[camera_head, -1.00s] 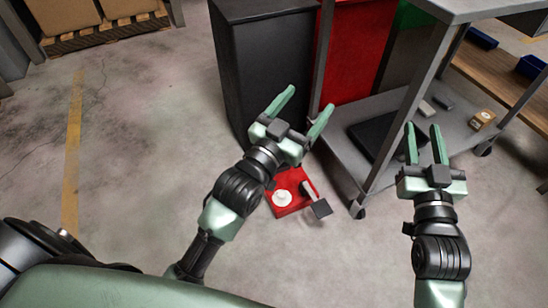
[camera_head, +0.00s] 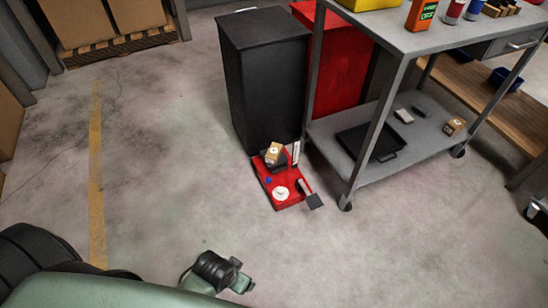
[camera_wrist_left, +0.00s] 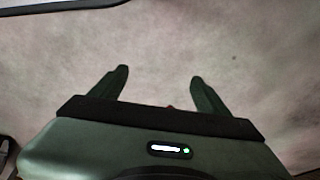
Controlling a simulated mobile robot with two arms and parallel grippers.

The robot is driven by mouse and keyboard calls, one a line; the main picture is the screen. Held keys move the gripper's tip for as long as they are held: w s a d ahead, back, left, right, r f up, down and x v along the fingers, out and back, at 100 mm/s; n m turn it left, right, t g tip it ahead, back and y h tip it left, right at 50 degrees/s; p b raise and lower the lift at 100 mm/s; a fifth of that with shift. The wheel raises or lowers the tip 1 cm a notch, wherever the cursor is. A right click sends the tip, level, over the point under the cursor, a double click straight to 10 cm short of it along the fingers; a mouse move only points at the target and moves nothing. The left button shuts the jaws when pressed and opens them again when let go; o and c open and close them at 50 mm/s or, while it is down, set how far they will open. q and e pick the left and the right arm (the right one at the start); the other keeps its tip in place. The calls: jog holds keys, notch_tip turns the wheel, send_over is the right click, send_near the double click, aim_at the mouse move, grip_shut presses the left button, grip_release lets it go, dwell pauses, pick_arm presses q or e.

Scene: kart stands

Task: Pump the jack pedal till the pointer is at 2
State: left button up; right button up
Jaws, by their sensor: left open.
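The red jack (camera_head: 286,190) stands on the floor in the head view, beside a black bin. Its dark pedal (camera_head: 314,201) sticks out at the front right. A white round dial (camera_head: 281,193) is on its top; the pointer's reading is too small to tell. A small cardboard box (camera_head: 273,153) sits on a dark support at the jack's back, next to a pale upright scale (camera_head: 296,152). My left gripper (camera_wrist_left: 157,76) is open and empty over bare floor in the wrist view. My right gripper is not in view.
The black bin (camera_head: 262,90) and red bin (camera_head: 338,70) stand behind the jack. A grey cart (camera_head: 410,150) is to its right, with a leg and wheel near the pedal. Floor in front and left of the jack is clear.

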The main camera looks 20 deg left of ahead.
pick_arm(q)
grip_shut()
dwell(1.6)
